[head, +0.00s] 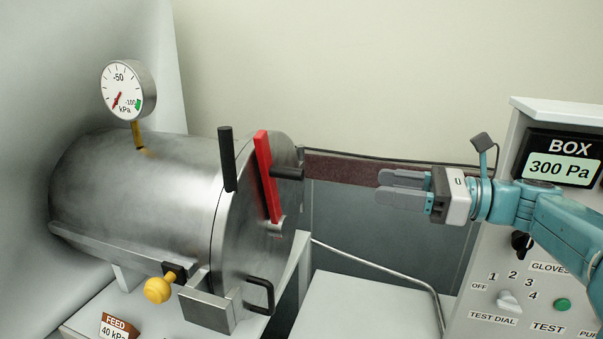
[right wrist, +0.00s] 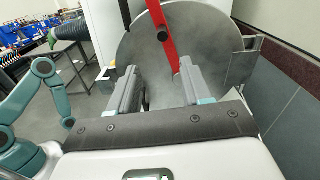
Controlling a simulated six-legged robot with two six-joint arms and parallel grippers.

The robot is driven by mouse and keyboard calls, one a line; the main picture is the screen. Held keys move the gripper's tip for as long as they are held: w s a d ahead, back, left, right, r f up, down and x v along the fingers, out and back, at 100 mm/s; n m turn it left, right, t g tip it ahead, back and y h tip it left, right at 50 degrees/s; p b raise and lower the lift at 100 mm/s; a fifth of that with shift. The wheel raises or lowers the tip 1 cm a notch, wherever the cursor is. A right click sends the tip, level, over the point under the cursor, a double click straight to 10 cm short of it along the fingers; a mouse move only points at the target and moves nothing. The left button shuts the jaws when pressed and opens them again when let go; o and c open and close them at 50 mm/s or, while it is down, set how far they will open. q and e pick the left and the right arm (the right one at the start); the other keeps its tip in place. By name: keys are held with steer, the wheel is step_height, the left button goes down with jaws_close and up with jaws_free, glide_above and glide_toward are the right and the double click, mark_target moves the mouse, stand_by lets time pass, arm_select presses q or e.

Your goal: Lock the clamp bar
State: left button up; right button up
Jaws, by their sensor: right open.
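The red clamp bar (head: 267,178) stands nearly upright across the round metal door (head: 240,225) of the steel chamber (head: 140,195) in the head view. My left gripper is not in the head view.
A black lever (head: 227,158) rises from the chamber beside the door. A gauge (head: 128,91) stands on top. A yellow knob (head: 158,290) and a door handle (head: 262,293) sit low in front. A control panel (head: 525,290) stands at right. The space between gripper and bar is clear.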

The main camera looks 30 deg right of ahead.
mark_target(305, 175)
steer(key=p+x, duration=0.3)
steer(key=x, duration=1.2)
steer(key=shift+w+d+f+p, duration=0.1)
steer(key=shift+w+p, duration=0.1)
steer(key=shift+p, duration=0.1)
steer(key=shift+w+a+f, duration=0.1)
steer(key=shift+w+a, duration=0.25)
steer(key=shift+w, duration=0.05)
steer(key=shift+d, duration=0.1)
steer(key=shift+c, duration=0.4)
steer(key=shift+s, duration=0.1)
jaws_close()
